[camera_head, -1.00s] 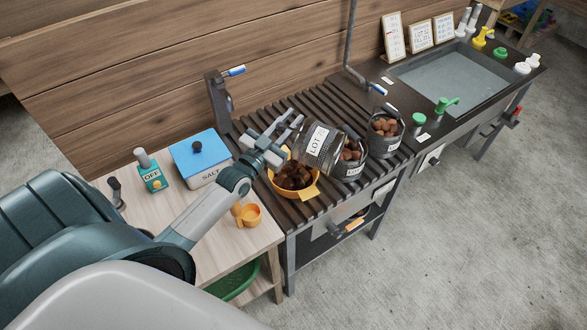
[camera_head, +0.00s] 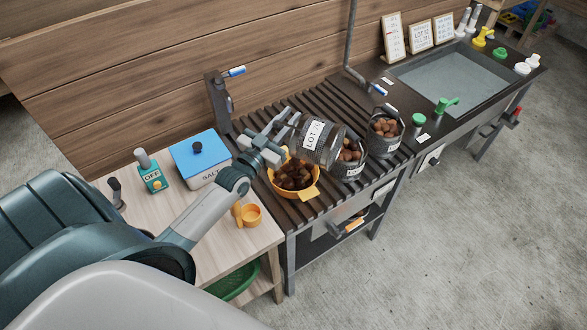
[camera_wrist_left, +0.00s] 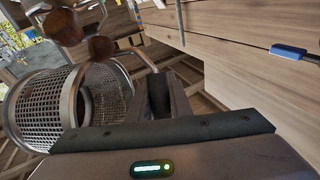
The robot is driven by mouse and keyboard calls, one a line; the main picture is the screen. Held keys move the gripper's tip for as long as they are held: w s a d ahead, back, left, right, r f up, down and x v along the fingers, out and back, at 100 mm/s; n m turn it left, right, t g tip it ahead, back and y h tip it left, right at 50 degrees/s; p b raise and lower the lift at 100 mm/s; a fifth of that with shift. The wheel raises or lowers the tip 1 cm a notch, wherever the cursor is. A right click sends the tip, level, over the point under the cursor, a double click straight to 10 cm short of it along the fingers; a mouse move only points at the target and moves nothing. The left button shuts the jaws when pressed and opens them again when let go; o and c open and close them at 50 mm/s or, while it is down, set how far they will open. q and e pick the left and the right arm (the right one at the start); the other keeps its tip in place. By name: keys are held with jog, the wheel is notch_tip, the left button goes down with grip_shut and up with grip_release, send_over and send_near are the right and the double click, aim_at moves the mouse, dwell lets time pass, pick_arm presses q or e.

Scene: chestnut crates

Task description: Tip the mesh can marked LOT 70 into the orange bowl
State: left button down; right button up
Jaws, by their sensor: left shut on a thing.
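The mesh can marked LOT 7, its last character unclear (camera_head: 328,152), is held tilted on its side above the slatted top, right of and over the edge of the orange bowl (camera_head: 312,191). The bowl holds a heap of brown chestnuts (camera_head: 293,174). My left gripper (camera_head: 283,127) is shut on the can, behind the bowl. In the left wrist view the mesh can (camera_wrist_left: 40,115) lies left of my gripper jaws (camera_wrist_left: 160,100), with round brown chestnuts (camera_wrist_left: 62,27) near its rim. I cannot tell whether chestnuts remain inside. My right gripper is not in view.
Two more mesh cans with chestnuts, a near one (camera_head: 350,170) and a farther one (camera_head: 385,148), stand close to the right. A blue SALT box (camera_head: 200,150), an OFF switch box (camera_head: 151,178) and an orange cup (camera_head: 250,214) are at left. A sink (camera_head: 455,80) is at right.

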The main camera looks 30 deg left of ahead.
pick_arm(q)
jog(key=shift+s+a+r+n+y, duration=0.1)
jog(key=shift+a+r+n+y, duration=0.25)
jog(key=shift+n, duration=0.55)
jog(key=shift+a+r+n+y, duration=0.2)
jog(key=shift+a+n+y, duration=0.2)
jog(key=shift+n, duration=0.5)
dwell(0.5)
jog(key=d+m, duration=0.1)
jog(key=m, duration=0.1)
jog(key=d+f+m+h, duration=0.1)
jog(key=m, duration=0.1)
jog(key=d+f+m+h, duration=0.1)
jog(key=d+m, duration=0.1)
jog(key=shift+w+f+m+g, duration=0.15)
jog(key=shift+w+m+g, duration=0.15)
jog(key=shift+w+m, duration=0.1)
jog(key=shift+s+a, duration=0.1)
